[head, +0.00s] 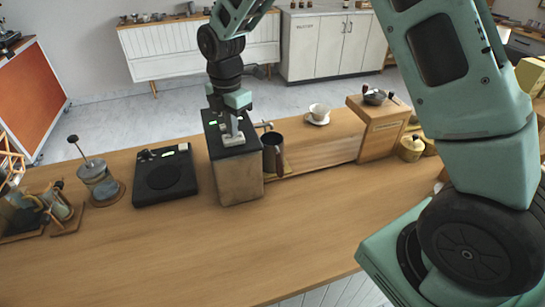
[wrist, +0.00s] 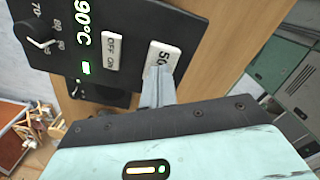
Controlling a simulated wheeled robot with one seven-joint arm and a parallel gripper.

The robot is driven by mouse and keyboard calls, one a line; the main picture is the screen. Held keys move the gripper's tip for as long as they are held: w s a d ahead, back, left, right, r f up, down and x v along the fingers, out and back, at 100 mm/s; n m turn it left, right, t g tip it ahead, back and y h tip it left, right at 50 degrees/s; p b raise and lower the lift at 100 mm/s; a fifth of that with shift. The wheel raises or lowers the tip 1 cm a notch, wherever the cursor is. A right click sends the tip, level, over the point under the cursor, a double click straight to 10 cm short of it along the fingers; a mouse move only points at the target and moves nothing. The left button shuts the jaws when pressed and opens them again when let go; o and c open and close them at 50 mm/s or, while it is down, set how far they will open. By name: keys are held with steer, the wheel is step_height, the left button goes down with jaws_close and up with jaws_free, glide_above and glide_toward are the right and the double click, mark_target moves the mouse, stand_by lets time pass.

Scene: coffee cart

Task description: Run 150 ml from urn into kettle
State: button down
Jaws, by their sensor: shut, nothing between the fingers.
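The urn (head: 238,180) is a brown-grey box with a black top, standing on the wooden counter. The kettle (head: 274,153), a dark jug, stands at its right side by the spout (head: 264,125); its inside is hidden. My gripper (head: 233,138) is shut and empty, pointing down over the urn's top. In the wrist view the urn's panel (wrist: 75,50) shows a dial (wrist: 40,38), a 90°C marking, a lit green light and an OFF/ON switch (wrist: 112,50). My fingertips (wrist: 158,88) are at the lower edge of a white button (wrist: 162,58) marked "50"; I cannot tell whether they press it.
A black scale (head: 165,176) and a glass press (head: 99,180) stand left of the urn. A white cup on a saucer (head: 317,122) and a wooden stand (head: 383,130) are to the right. The counter's front (head: 220,250) is clear.

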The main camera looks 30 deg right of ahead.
steer(key=shift+f+b, duration=0.35)
steer(key=shift+f, duration=0.3)
steer(key=shift+r, duration=0.1)
steer(key=shift+r+p, duration=0.95)
steer(key=shift+r, duration=0.1)
stand_by(1.1)
step_height(320, 180, up, 5)
steer(key=p, duration=0.4)
